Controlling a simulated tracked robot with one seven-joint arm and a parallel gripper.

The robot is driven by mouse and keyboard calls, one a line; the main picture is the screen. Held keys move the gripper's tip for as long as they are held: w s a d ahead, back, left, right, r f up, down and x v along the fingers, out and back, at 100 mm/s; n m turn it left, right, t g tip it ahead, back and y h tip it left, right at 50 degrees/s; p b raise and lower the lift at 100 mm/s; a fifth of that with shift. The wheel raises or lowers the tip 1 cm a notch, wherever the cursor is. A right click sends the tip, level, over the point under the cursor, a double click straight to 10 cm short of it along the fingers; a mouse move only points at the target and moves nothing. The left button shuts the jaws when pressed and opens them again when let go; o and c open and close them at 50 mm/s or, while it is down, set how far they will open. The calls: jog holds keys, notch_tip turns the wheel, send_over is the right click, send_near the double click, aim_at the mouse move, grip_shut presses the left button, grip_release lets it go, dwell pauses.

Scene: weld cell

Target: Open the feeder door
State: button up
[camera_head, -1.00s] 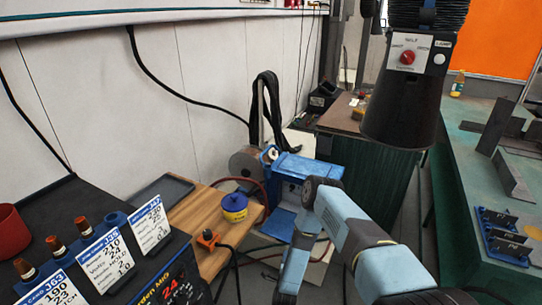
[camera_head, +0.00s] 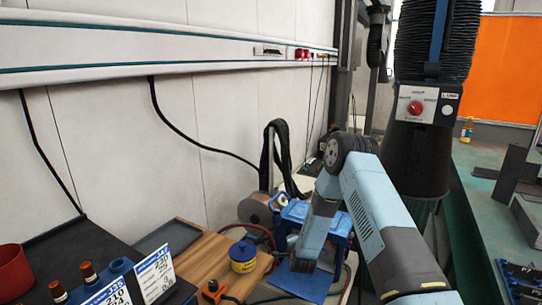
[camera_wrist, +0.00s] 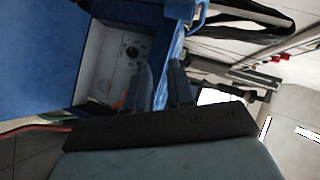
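The blue wire feeder (camera_head: 296,211) stands beyond the wooden bench, partly hidden by my arm. In the wrist view its front is open, showing a pale interior (camera_wrist: 108,55) with a dark round knob. A wide blue panel (camera_wrist: 38,55), which looks like the door, stands open on the left of that view. A blue panel (camera_head: 308,284) also lies low in front of the feeder in the head view. My gripper (camera_wrist: 161,66) has its two dark fingers apart, near the opening and the blue edge. I see nothing held; contact is unclear. In the head view my arm hides the fingers.
A wire spool (camera_head: 255,210) and dark hanging cables (camera_head: 283,155) are beside the feeder. A yellow-and-blue tub (camera_head: 243,257) and an orange item (camera_head: 213,290) stand on the wooden bench (camera_head: 198,252). A black machine with a red knob (camera_head: 415,107) is on the right.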

notch_tip(320, 180, up, 21)
jog(key=s+d+n+g, duration=0.1)
jog(key=d+n+g, duration=0.15)
jog(key=n, duration=0.25)
jog(key=s+d+r+n+g, duration=0.1)
jog(key=s+d+r, duration=0.1)
jog(key=s+r, duration=0.45)
jog(key=s+d+r+n+g, duration=0.1)
jog(key=s+d+r+n, duration=0.15)
jog(key=r, duration=0.65)
jog(key=s+d+r+n+g, duration=0.1)
jog(key=s+d+r, duration=0.1)
jog(key=s+r, duration=0.6)
jog(key=s+d+r+n+g, duration=0.1)
jog(key=s+d+r+n, duration=0.15)
jog(key=s, duration=0.95)
jog(key=s+d+r+g, duration=0.1)
jog(key=s, duration=0.9)
jog(key=s+d+r+n+g+h, duration=0.1)
jog(key=s, duration=0.9)
jog(key=shift+d+n, duration=0.3)
jog(key=shift+d, duration=0.05)
jog(key=shift+r, duration=0.1)
